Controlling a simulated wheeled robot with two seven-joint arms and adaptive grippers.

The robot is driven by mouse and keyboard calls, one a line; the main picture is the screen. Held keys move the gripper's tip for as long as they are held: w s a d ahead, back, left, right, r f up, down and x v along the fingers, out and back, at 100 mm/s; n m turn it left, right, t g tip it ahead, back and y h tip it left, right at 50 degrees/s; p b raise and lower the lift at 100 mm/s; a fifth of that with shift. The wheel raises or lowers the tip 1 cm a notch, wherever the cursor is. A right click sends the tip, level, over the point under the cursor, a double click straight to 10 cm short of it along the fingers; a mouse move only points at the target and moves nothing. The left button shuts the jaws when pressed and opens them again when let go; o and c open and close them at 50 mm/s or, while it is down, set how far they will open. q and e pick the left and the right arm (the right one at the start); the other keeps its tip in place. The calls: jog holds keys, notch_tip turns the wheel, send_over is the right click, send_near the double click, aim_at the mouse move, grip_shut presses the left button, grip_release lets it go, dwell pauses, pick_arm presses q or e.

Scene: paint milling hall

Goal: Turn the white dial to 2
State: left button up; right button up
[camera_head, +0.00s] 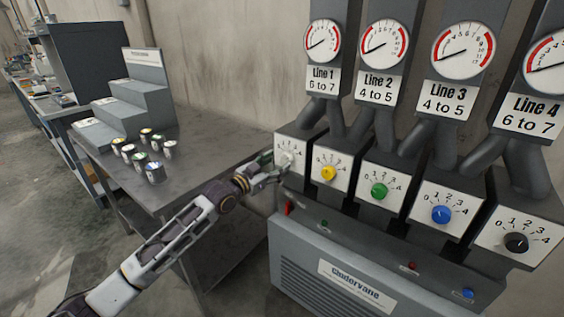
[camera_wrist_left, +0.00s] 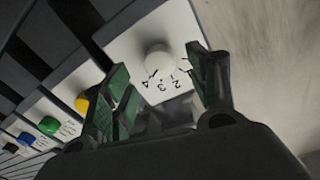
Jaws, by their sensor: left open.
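The white dial (camera_head: 286,159) is the leftmost knob in the row on the machine, on a white plate with numbers. My left gripper (camera_head: 268,168) is right in front of it and partly covers the plate. In the left wrist view the round white dial (camera_wrist_left: 158,58) shows just beyond the gap between the fingers of my left gripper (camera_wrist_left: 165,85). The fingers are open, one to each side, with green pads. I cannot tell whether they touch the dial. The printed 2, 3 and 4 show beside it. The dial's pointer is not clear. My right gripper is not in view.
Yellow (camera_head: 328,172), green (camera_head: 379,190), blue (camera_head: 441,214) and black (camera_head: 516,242) dials continue to the right, below gauges and pipes. A grey table (camera_head: 215,150) with several small cans (camera_head: 154,172) and a stepped rack (camera_head: 140,95) stands left.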

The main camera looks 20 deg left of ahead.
aim_at(285, 159)
pick_arm(q)
jog(key=shift+x, duration=1.05)
jog(key=shift+w+d, duration=0.3)
jog(key=shift+w, duration=0.35)
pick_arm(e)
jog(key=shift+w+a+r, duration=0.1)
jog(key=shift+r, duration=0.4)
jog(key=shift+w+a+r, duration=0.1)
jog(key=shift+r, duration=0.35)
pick_arm(q)
jog(key=c, duration=1.1)
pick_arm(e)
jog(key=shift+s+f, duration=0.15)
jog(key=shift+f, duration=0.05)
pick_arm(q)
jog(key=shift+o, duration=0.2)
